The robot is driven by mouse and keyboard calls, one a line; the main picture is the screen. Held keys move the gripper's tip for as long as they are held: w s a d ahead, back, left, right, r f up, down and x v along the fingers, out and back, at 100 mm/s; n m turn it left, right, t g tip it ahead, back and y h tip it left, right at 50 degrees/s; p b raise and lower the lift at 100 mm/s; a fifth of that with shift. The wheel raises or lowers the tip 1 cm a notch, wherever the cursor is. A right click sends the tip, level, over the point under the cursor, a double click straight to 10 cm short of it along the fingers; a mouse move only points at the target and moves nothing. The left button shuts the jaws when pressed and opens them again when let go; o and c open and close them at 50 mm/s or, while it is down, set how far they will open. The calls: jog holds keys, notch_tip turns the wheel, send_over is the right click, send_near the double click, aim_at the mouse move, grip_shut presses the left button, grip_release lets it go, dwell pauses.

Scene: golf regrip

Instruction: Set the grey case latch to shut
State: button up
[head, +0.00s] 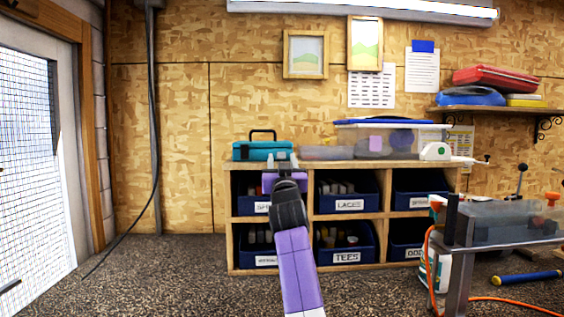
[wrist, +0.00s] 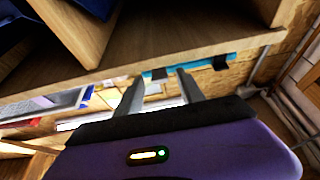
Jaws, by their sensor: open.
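The teal case (head: 252,152) with a black top handle stands on the left of the shelf unit's top, and its lid looks closed. In the wrist view, a strip of the teal case (wrist: 190,66) shows beyond my fingertips. I cannot tell whether this latch is up or down. A darker piece (wrist: 220,62) sits to its right in that view. My gripper (head: 282,160) is open and empty in front of the case; its fingers also show in the wrist view (wrist: 160,84). It hides part of the case front.
The wooden shelf unit (head: 310,217) holds blue labelled bins below the case. A clear bin with a blue lid (head: 385,122) and a low clear tray (head: 326,153) stand right of the case. A workbench (head: 500,222) is at the right. The floor at left is clear.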

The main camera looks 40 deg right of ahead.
grip_shut()
jog(key=shift+r, duration=0.1)
